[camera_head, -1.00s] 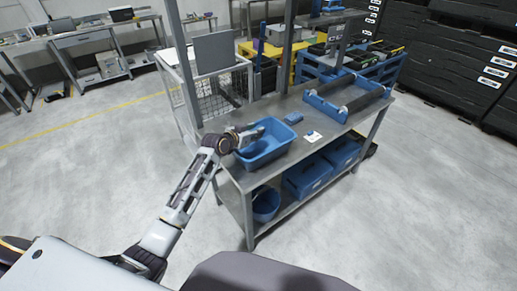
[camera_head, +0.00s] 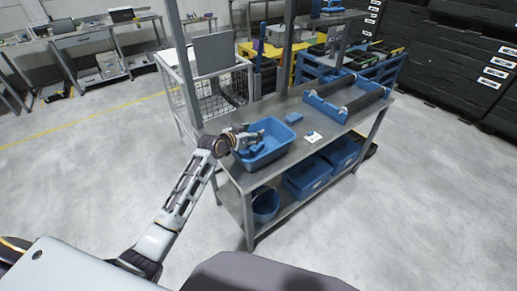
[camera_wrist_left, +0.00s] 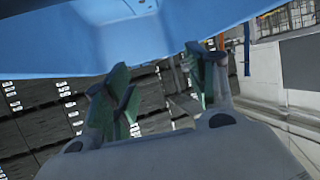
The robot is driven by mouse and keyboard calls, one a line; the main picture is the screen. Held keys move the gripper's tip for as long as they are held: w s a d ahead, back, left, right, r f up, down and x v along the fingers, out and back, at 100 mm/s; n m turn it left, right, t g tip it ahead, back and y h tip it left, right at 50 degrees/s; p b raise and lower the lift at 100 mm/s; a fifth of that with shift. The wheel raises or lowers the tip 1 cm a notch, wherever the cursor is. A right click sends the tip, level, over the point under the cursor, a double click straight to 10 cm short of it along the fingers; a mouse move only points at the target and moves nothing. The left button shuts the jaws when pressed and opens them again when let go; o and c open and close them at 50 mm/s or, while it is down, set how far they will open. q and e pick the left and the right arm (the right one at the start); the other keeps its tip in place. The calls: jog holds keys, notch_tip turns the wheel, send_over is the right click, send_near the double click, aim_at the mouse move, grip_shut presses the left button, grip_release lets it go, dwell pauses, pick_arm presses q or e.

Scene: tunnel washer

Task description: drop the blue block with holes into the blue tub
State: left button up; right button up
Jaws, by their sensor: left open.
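The blue tub (camera_head: 277,151) stands on the near left end of the metal table. My left gripper (camera_head: 249,140) is over the tub's left part. In the left wrist view the gripper (camera_wrist_left: 165,95) has its fingers apart with nothing between them, and the tub's blue wall (camera_wrist_left: 200,22) fills the top. A small blue shape (camera_head: 257,151) shows inside the tub just below the gripper; it looks like the blue block, but its holes are too small to make out. My right gripper is not in view.
Another small blue piece (camera_head: 294,117) and a white card (camera_head: 313,137) lie on the metal table (camera_head: 232,124). A blue frame with rollers (camera_head: 345,98) stands at its far right end. Blue bins (camera_head: 308,177) and a blue bucket (camera_head: 265,205) are on the lower shelf.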

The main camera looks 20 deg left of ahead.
pick_arm(q)
jog(key=v, duration=1)
jog(key=shift+s, duration=0.2)
dwell(0.8)
